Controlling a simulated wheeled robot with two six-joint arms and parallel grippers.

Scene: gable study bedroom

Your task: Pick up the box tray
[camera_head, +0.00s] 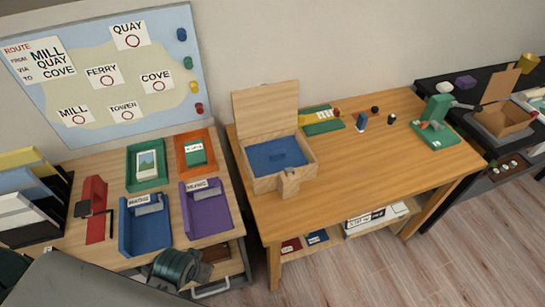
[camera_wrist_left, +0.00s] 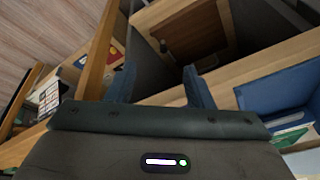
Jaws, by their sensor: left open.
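A wooden box (camera_head: 260,184) with its lid (camera_head: 266,109) raised stands near the left end of the wooden table. I cannot tell whether this blue part lifts out. My left gripper (camera_wrist_left: 158,78) is open in the left wrist view, with nothing seen between its two blue-grey fingers. It is low, near the gap between the desk and the table, apart from the box. My right gripper is in neither view.
The left desk (camera_head: 93,252) holds a blue tray (camera_head: 145,232), a purple tray (camera_head: 208,220), green and orange trays and a red holder. The table (camera_head: 340,190) is mostly clear in the middle; a green stand (camera_head: 436,125) is at its right. A black bench stands farther right.

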